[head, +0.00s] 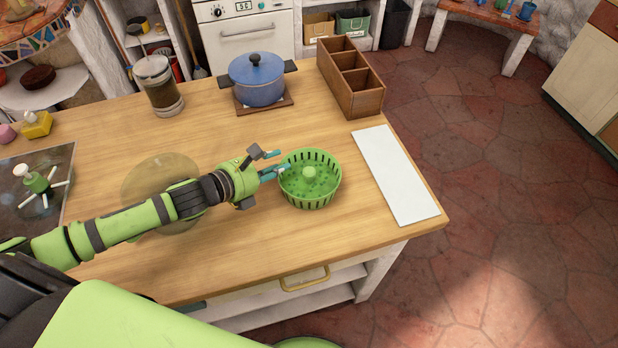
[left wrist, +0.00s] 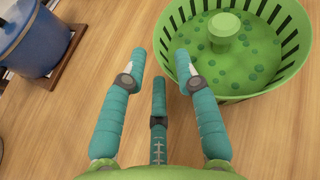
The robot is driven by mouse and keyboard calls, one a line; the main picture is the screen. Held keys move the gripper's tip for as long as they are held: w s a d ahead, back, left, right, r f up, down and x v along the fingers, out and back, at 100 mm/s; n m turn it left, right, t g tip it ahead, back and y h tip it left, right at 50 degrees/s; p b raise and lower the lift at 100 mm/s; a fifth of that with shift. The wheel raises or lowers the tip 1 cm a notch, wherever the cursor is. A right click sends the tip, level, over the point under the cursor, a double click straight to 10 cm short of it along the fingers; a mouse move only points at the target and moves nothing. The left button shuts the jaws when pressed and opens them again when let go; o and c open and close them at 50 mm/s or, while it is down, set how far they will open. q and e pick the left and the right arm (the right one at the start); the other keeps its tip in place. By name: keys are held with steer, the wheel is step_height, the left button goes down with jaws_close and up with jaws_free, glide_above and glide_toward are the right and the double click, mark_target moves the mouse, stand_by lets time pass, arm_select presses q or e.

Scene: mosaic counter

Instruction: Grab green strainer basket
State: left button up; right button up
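The green strainer basket (head: 311,190) stands upright on the wooden counter, with slotted sides and a round knob in its middle. In the left wrist view the basket (left wrist: 245,82) fills the upper right. My left gripper (head: 279,163) is at the basket's left rim, with its teal fingers spread. In the left wrist view the gripper (left wrist: 160,68) is open and empty; its right fingertip overlaps the basket's near left rim. Whether it touches the rim I cannot tell. My right gripper is not in view.
A blue pot (head: 258,82) sits on a wooden trivet behind the basket. A wooden compartment box (head: 366,101) and a white board (head: 396,175) lie to the right. A glass jar (head: 159,86) stands at back left. Bare counter lies in front of the basket.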

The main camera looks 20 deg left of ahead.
mark_target(286, 157)
arm_select(q)
steer(key=p+x, duration=0.1)
steer(key=x, duration=0.3)
steer(key=shift+w+d, duration=0.1)
steer(key=shift+c, duration=0.4)
jaws_close()
steer(key=shift+r, duration=0.2)
